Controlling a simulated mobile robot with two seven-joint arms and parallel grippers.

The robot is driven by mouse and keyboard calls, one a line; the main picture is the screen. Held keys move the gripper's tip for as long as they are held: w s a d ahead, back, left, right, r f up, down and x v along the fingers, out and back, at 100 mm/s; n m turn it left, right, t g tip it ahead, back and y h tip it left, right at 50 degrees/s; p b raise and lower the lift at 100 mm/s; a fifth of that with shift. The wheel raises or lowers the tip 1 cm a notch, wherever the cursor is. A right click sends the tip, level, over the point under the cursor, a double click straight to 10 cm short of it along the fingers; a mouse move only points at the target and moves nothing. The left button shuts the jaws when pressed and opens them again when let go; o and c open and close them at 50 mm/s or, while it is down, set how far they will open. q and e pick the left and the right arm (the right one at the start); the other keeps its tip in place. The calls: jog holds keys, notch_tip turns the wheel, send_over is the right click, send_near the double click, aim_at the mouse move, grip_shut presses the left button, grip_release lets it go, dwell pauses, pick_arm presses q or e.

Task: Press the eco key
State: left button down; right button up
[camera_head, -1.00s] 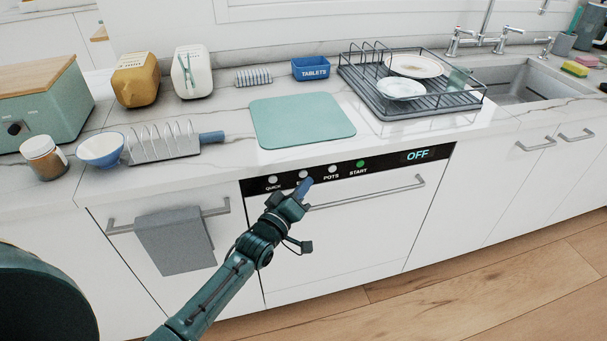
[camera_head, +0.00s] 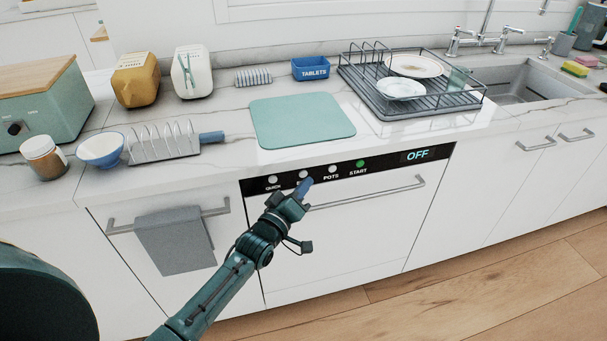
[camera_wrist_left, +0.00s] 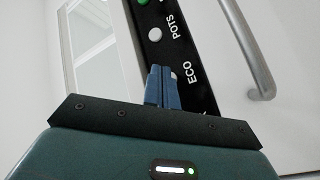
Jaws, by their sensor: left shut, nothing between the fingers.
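The eco key (camera_head: 303,173) is a round pale key, second from the left on the black control strip (camera_head: 390,163) of the white dishwasher front. Its label is mostly covered by my left gripper in the head view; the wrist view shows the word ECO beside the fingertips. My left gripper (camera_head: 306,184) is shut and empty, with its blue fingertips just below the key in the head view. In the wrist view the fingertips (camera_wrist_left: 162,72) lie over the strip by the ECO label. I cannot tell whether they touch the key. The display (camera_head: 417,155) reads OFF. My right gripper is not in view.
Beside the eco key are the quick key (camera_head: 272,179), pots key (camera_head: 333,169) and green start key (camera_head: 360,164). The dishwasher handle (camera_head: 370,194) runs below the strip. A toast rack (camera_head: 163,144) and green mat (camera_head: 302,120) lie on the counter above.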

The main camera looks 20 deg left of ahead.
pick_arm(q)
jog(key=shift+w+a, duration=0.25)
jog(key=shift+w, duration=0.1)
jog(key=shift+w+a+b, duration=0.25)
jog(key=shift+w+b, duration=0.05)
jog(key=shift+w, duration=0.05)
dwell(1.0)
jog(key=shift+s, duration=0.1)
jog(key=shift+s+d+p, duration=0.45)
jog(key=shift+s+p, duration=0.1)
jog(key=shift+s, duration=0.05)
jog(key=s+d+p, duration=0.1)
jog(key=s, duration=0.1)
jog(key=s+d+p, duration=0.1)
jog(key=s+d, duration=0.1)
jog(key=shift+s+p, duration=0.1)
jog(key=shift+p, duration=0.25)
